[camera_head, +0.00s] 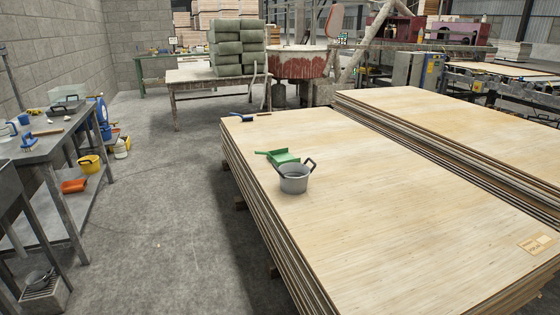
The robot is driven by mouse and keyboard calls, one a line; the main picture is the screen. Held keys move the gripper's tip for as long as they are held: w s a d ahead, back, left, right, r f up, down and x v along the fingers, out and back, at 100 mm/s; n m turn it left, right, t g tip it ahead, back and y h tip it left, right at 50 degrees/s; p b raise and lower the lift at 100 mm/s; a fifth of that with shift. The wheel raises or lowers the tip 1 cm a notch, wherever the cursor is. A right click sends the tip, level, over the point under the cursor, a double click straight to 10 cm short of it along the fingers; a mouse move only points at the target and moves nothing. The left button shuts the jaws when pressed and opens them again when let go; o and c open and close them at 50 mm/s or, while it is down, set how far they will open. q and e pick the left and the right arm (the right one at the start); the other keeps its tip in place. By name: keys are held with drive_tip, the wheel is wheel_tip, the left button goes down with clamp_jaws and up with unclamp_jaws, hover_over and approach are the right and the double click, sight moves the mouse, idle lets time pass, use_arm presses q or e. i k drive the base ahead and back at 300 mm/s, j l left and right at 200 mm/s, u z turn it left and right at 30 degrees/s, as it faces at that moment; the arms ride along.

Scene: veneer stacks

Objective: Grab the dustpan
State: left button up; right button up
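A green dustpan (284,158) lies on the near veneer stack (400,200), toward its far left part. Its handle points left. A grey metal pot (294,181) with dark handles stands just in front of it and hides part of its near side; I cannot tell whether they touch. Neither of my grippers shows in the head view.
A blue-headed tool (243,118) lies farther back on the stack. A cluttered workbench (48,142) stands at the left, with an orange object (74,186) on its lower shelf. Concrete floor (165,200) is clear between bench and stack.

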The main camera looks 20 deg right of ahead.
sight(279, 156)
drive_tip(key=i, duration=3.2)
drive_tip(key=i+j+z, duration=0.15)
drive_tip(key=i+z, duration=0.25)
drive_tip(key=i, duration=0.9)
drive_tip(key=i+j+z, duration=0.2)
drive_tip(key=i+z, duration=0.2)
drive_tip(key=i+j+z, duration=0.3)
drive_tip(key=z, duration=0.15)
drive_tip(key=i+j+z, duration=0.4)
drive_tip(key=i+j, duration=0.05)
